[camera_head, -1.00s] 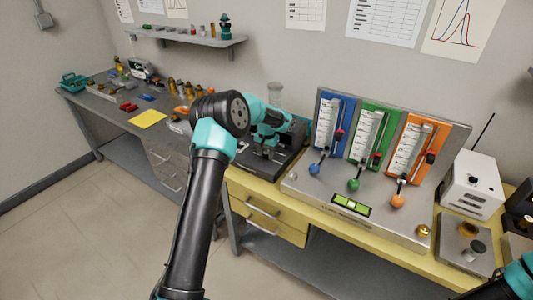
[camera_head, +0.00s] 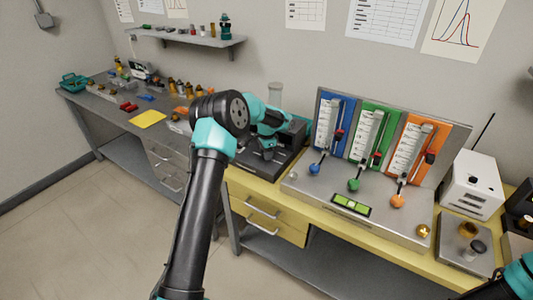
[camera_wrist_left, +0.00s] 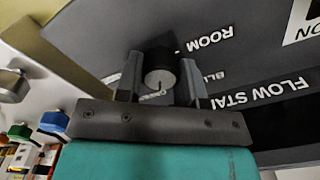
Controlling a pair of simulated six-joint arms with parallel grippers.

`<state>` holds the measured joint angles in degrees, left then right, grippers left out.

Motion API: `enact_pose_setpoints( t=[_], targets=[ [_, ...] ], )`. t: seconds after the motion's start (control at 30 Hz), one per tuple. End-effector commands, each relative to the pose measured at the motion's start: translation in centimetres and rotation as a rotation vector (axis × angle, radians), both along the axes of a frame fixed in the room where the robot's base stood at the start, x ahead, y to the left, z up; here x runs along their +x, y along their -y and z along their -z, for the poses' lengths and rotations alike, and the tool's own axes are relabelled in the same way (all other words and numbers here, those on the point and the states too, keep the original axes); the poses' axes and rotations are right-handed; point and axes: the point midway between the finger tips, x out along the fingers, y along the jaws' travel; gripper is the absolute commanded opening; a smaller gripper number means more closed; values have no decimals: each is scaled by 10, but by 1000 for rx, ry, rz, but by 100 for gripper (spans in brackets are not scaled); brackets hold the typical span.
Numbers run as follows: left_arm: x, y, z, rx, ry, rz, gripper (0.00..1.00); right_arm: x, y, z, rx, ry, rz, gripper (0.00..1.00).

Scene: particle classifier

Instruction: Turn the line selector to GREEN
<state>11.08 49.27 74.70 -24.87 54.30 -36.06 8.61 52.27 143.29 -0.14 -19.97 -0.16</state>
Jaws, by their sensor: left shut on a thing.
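My left gripper (camera_head: 266,153) is at the dark flow station box (camera_head: 250,163) on the yellow bench, left of the coloured panels. In the left wrist view the two fingers (camera_wrist_left: 160,66) are shut on the sides of a round selector knob (camera_wrist_left: 159,79) with a pale face and a dark mark. Upside-down white lettering surrounds the knob, including "ROOM", "FLOW STA" and a partly hidden word starting "BLU". The fingers hide other labels, so I cannot tell which label the mark points at. My right gripper is not in view; only part of its arm shows at the lower right.
A metal console (camera_head: 300,187) with blue, green and orange panels and matching ball-topped levers stands to the right. Its small green display (camera_head: 350,204) is lit. A white box (camera_head: 472,186) is further right. A grey bench with small items is at the left.

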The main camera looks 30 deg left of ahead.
Motion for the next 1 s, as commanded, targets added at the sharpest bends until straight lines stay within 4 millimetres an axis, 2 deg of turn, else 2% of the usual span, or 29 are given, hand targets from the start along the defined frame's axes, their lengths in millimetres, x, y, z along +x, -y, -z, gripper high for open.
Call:
enact_pose_setpoints(
  t=[0.47,0.5,0.7,0.77,1.0],
  targets=[
    [0,0,0,-1,1,24,12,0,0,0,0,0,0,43],
    [0,0,0,0,1,24,36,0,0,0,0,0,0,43],
    [0,0,0,0,0,24,56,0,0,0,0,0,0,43],
    [0,0,0,0,0,23,61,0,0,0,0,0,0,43],
    [0,0,-1,0,0,23,61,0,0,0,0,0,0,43]
  ],
)
